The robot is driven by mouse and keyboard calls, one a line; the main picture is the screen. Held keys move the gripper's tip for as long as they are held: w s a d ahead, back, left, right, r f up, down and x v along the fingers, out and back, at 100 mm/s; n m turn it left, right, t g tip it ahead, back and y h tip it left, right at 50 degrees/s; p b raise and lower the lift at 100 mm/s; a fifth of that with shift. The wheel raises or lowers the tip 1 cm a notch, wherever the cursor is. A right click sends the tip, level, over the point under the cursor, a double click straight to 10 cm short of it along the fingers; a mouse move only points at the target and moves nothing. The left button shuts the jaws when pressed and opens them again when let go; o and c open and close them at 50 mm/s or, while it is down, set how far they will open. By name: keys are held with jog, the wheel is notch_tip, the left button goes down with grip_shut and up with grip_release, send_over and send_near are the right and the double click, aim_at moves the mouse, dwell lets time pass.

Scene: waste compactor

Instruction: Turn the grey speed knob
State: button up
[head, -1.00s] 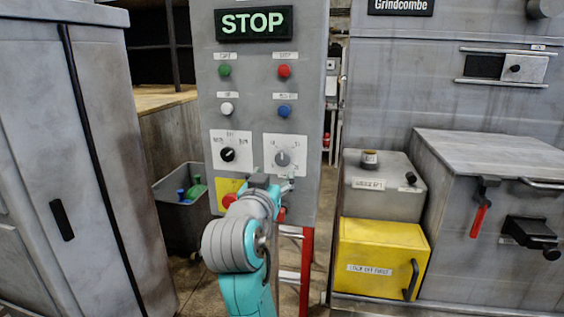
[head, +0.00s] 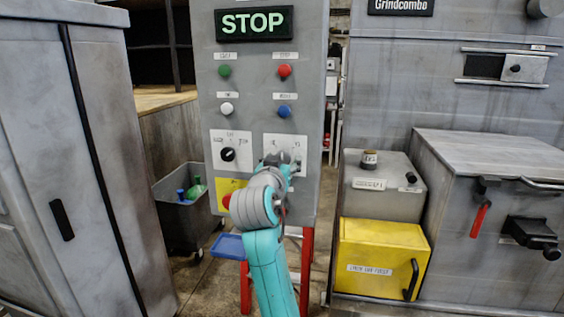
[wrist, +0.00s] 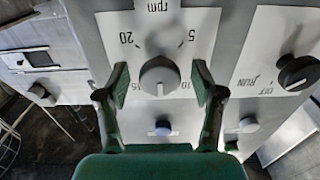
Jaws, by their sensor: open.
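The grey speed knob (wrist: 160,76) sits on a white dial plate marked rpm with 5, 10, 15 and 20, in the wrist view. Its light pointer line points down in that view, between 15 and 10. My gripper (wrist: 161,88) is open, with one green-padded finger on each side of the knob; a gap shows on both sides. In the head view my gripper (head: 280,160) is in front of the dial plate (head: 298,141) and hides the knob.
A black selector knob (head: 228,154) is on the neighbouring plate. Green (head: 225,71), red (head: 285,71), white (head: 226,108) and blue (head: 284,112) buttons are above, under a lit STOP sign (head: 254,23). A red button (head: 226,201) on yellow is beside my arm.

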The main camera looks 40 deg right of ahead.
jog(key=c, duration=1.1)
jog(key=shift+m, duration=0.4)
jog(key=m, duration=2.1)
jog(key=shift+m, duration=0.4)
jog(key=o, duration=1.1)
jog(key=shift+r, duration=0.1)
